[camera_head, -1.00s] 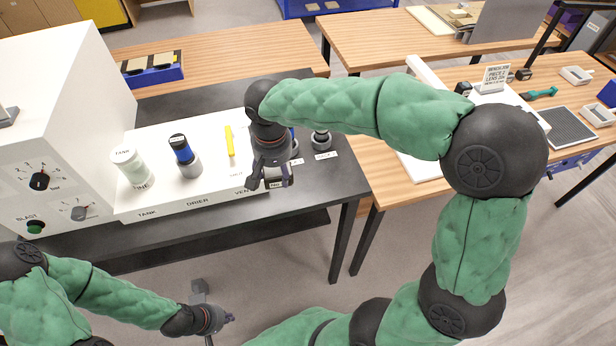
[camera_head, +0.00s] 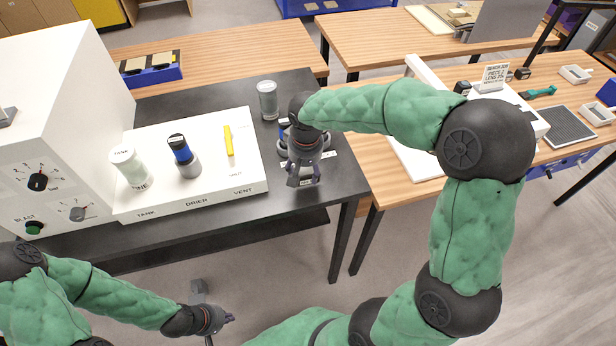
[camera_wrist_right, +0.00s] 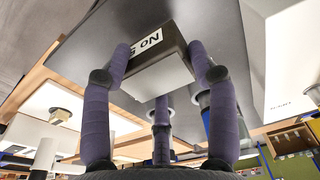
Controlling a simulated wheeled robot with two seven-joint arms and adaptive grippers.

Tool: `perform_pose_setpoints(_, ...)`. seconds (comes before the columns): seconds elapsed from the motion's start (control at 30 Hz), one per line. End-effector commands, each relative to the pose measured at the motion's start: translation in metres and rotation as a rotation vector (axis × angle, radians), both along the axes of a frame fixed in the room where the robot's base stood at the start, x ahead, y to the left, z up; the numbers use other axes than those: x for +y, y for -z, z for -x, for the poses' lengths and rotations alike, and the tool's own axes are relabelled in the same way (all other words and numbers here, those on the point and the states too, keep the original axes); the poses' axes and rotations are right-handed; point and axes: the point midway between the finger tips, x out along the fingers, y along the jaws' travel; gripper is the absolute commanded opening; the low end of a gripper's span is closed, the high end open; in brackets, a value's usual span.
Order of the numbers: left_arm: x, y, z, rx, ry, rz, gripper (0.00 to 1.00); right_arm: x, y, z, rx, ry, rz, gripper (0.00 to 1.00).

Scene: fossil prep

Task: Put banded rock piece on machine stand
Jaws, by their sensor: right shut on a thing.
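My right gripper (camera_head: 303,180) is over the front right corner of the dark table, fingers pointing down. In the right wrist view its fingers (camera_wrist_right: 160,80) close around a dark-sided block (camera_wrist_right: 160,72) with a light grey face and a white label, partly readable. I cannot tell if this block is the banded rock piece; no banding shows on it. A white machine (camera_head: 530,112) stands on the wooden bench at the right, largely behind my right arm; I cannot make out its stand. My left gripper (camera_head: 222,319) is low at the front, small and off the table.
A white panel (camera_head: 215,202) on the dark table (camera_head: 220,98) carries a pale tank, a blue-topped dryer (camera_head: 182,155) and a yellow lever (camera_head: 229,140). A glass jar (camera_head: 268,101) stands behind. A card (camera_head: 494,76) and a green-handled tool (camera_head: 540,93) are on the right bench.

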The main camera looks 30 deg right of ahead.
Motion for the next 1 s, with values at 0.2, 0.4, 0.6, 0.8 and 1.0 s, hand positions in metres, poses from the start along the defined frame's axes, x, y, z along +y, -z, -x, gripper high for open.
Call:
perform_pose_setpoints(0.2,0.0,0.001,0.0,0.0,0.0,0.0,0.0,-0.008,0.01,-0.004,-0.002,0.0,0.0,0.13)
perform_pose_setpoints(0.4,0.0,0.006,0.0,0.0,0.0,0.0,0.0,-0.014,0.032,-0.006,0.002,0.0,0.0,0.13)
perform_pose_setpoints(0.6,0.0,0.008,0.0,0.0,0.0,0.0,0.0,-0.014,0.048,-0.006,-0.001,-0.001,0.0,0.13)
perform_pose_setpoints(0.8,0.0,0.008,0.0,0.0,0.0,0.0,0.0,-0.014,0.048,-0.006,-0.002,0.0,0.0,0.13)
perform_pose_setpoints(1.0,0.0,0.01,0.0,0.0,0.0,0.0,0.0,-0.014,0.05,-0.006,0.0,-0.001,0.0,0.83)
